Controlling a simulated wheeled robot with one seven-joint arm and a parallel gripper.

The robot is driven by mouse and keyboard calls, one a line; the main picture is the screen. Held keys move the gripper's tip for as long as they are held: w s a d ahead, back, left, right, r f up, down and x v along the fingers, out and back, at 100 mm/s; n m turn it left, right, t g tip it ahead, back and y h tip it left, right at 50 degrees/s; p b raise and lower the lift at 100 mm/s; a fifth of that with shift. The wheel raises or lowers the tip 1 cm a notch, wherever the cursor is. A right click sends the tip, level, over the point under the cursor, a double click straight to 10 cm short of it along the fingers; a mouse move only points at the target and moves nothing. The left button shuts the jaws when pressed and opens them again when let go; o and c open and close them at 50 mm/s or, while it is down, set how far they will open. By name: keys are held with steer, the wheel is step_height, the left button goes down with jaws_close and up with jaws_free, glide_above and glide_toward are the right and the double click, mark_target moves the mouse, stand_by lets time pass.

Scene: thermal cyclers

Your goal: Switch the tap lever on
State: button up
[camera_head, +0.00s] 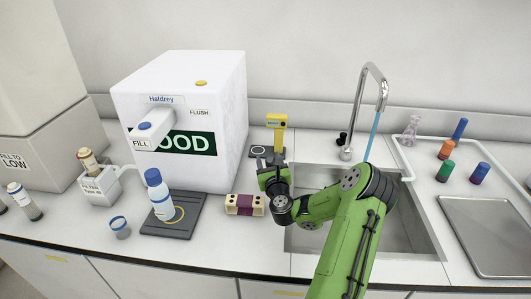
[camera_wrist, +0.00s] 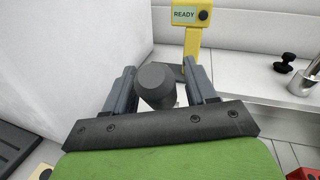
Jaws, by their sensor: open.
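The chrome tap (camera_head: 362,95) stands behind the sink, with a thin blue stream below its spout. Its small black lever knob (camera_head: 342,138) is beside the base; in the wrist view the knob (camera_wrist: 284,62) is at the right, next to the chrome base (camera_wrist: 304,82). My gripper (camera_head: 270,165) is left of the tap and apart from it, in front of a yellow stand. In the wrist view my gripper (camera_wrist: 159,72) is open, with a dark grey rounded cylinder (camera_wrist: 156,88) between its fingers. I cannot tell whether the fingers touch it.
The yellow stand (camera_head: 277,121) marked READY is just behind my gripper. A large white dispenser (camera_head: 225,90) rises to its left. A cream and purple block (camera_head: 245,205) lies in front. The sink (camera_head: 410,225) is under my arm.

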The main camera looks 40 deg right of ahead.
steer(key=shift+w+d, duration=0.15)
steer(key=shift+s+a+r, duration=0.3)
steer(key=shift+s+a, duration=0.1)
steer(key=shift+c, duration=0.3)
steer(key=shift+w+d+f, duration=0.1)
steer(key=shift+d, duration=0.05)
jaws_close()
